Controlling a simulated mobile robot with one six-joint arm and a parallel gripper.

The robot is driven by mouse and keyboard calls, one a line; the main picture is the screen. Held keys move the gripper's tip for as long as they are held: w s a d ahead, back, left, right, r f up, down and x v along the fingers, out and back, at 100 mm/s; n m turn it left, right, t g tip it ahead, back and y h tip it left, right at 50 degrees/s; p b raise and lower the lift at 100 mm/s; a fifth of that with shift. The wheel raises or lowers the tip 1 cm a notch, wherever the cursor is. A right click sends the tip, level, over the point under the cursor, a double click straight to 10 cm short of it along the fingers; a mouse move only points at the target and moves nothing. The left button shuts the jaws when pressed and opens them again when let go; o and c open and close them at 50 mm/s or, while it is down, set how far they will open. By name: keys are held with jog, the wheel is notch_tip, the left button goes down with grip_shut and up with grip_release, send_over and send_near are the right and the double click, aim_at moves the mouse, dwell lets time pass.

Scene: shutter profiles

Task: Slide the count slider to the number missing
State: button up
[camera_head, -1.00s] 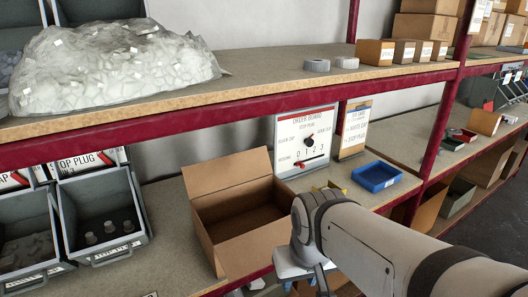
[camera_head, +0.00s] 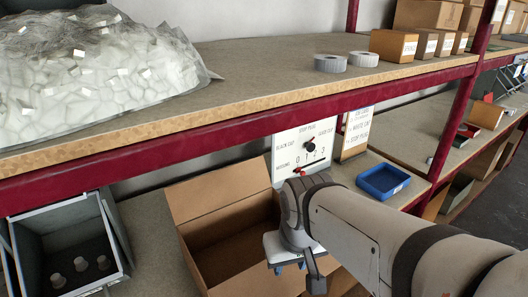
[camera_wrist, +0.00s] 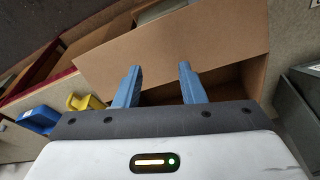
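The order board (camera_head: 290,158) stands upright at the back of the lower shelf, with a row of numbers and a black round knob (camera_head: 310,147). The small red count slider (camera_head: 301,171) sits at the left end of the row, below the 0. My forearm and wrist cover the board's lower part. My gripper (camera_wrist: 160,68) is open and empty, its two blue fingers apart in the wrist view. In the head view it hangs below and in front of the board, mostly hidden by my wrist. The board does not clearly show in the wrist view.
An open cardboard box (camera_head: 197,207) stands just left of the board, and its flaps fill much of the wrist view. A blue tray (camera_head: 383,181) and a card sign (camera_head: 356,133) are to the right. The red shelf beam (camera_head: 200,134) runs above. A grey bin (camera_head: 30,222) stands far left.

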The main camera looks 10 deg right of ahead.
jog(key=shift+o, duration=0.6)
jog(key=shift+d, duration=0.15)
jog(key=shift+w+r+m, duration=0.1)
jog(key=shift+w+m, duration=0.1)
jog(key=shift+m, duration=0.1)
jog(key=w+d+f+m+t+y+p, duration=0.15)
jog(key=w+m+y, duration=0.55)
jog(key=w+m, duration=1.2)
jog(key=m+t+h+p, duration=0.35)
jog(key=m+t, duration=0.55)
jog(key=m, duration=0.4)
send_near(301, 172)
jog(key=shift+y, duration=0.45)
jog(key=x, duration=0.2)
jog(key=d+x, duration=0.1)
jog(key=x, duration=0.5)
jog(key=shift+w+d+f+p, duration=0.1)
jog(key=shift+d+f+p, duration=0.15)
jog(key=shift+f+p, duration=0.15)
jog(key=shift+c, duration=0.2)
grip_shut()
